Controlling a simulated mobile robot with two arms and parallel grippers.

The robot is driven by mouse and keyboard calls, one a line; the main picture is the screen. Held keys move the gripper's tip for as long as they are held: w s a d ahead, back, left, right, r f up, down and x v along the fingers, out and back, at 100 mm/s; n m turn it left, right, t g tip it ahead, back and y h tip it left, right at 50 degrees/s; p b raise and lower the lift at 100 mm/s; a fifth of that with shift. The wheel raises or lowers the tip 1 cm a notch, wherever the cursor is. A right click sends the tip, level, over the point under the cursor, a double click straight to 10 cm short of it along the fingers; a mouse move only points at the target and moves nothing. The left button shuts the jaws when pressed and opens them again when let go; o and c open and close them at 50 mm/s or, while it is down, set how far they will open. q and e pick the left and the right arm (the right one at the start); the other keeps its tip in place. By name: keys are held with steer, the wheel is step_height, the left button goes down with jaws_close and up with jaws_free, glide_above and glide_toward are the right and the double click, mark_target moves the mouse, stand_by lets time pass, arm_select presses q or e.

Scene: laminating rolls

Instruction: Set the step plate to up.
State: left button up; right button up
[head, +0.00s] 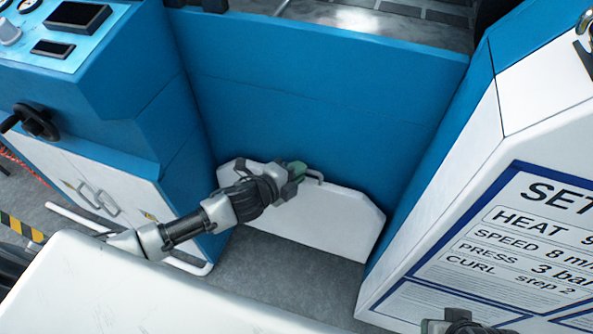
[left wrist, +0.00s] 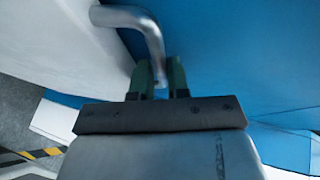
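The step plate (head: 330,222) is a white panel low in the blue recess. It stands steeply, close to the blue wall behind it. A bent metal handle (head: 315,175) is at its upper edge. My left gripper (head: 297,168) is at this handle. In the left wrist view the handle (left wrist: 148,30) runs down between the green fingertips (left wrist: 161,80), which sit close on both sides of it, so the gripper looks shut on it. My right gripper (head: 455,322) shows only in part at the bottom edge, and its fingers cannot be made out.
A blue and white cabinet (head: 120,150) with a black hand crank (head: 38,122) stands left of the recess. A white panel with a settings sign (head: 510,240) stands on the right. A white surface (head: 130,295) fills the lower left. Grey floor shows before the plate.

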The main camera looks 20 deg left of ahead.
arm_select(q)
jaws_close()
steer(key=shift+s+t+b, duration=0.5)
steer(key=shift+s+b, duration=0.05)
steer(key=shift+s, duration=0.6)
steer(key=shift+o, duration=1.1)
jaws_free()
steer(key=shift+a, duration=0.1)
